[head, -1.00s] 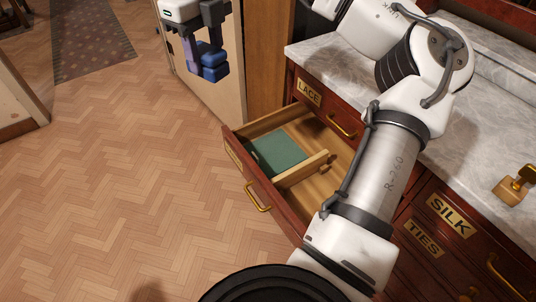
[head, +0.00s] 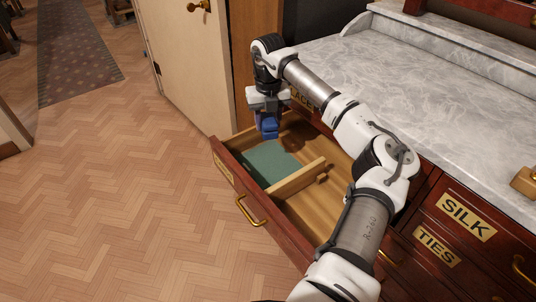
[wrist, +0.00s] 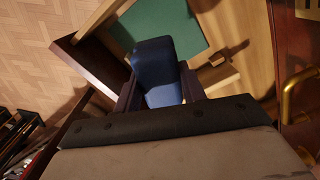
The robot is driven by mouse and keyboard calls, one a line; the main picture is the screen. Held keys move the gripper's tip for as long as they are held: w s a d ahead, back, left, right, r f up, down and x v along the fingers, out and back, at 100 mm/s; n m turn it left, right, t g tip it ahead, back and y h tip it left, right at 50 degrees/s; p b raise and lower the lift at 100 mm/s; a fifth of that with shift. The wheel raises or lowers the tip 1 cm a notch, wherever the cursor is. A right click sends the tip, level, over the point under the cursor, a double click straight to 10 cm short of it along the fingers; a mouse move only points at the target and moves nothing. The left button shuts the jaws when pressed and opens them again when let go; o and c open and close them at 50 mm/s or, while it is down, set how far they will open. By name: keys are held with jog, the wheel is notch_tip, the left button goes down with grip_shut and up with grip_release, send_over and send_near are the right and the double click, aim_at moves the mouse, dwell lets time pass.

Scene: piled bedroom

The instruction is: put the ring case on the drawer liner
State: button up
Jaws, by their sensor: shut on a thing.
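The ring case (head: 268,126) is a small dark blue box. My gripper (head: 267,116) is shut on it and holds it over the back left part of the open drawer in the head view. In the wrist view the ring case (wrist: 156,65) sits between the two dark fingers of my gripper (wrist: 160,92). The drawer liner (head: 270,164) is a flat green sheet in the drawer's left compartment, also showing in the wrist view (wrist: 165,22) beyond the case. The case looks apart from the liner, though the exact height is hard to tell.
The open wooden drawer (head: 246,189) has a brass handle and a wooden divider (head: 297,178) right of the liner. A grey marble top (head: 440,90) lies above the drawers. A brass padlock-like object (head: 525,181) stands on it at right. The floor at left is clear.

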notch_tip(320, 180, down, 13)
jog(key=shift+r, duration=0.1)
dwell(0.3)
jog(key=o, duration=1)
notch_tip(320, 180, up, 12)
jog(key=shift+r, duration=0.1)
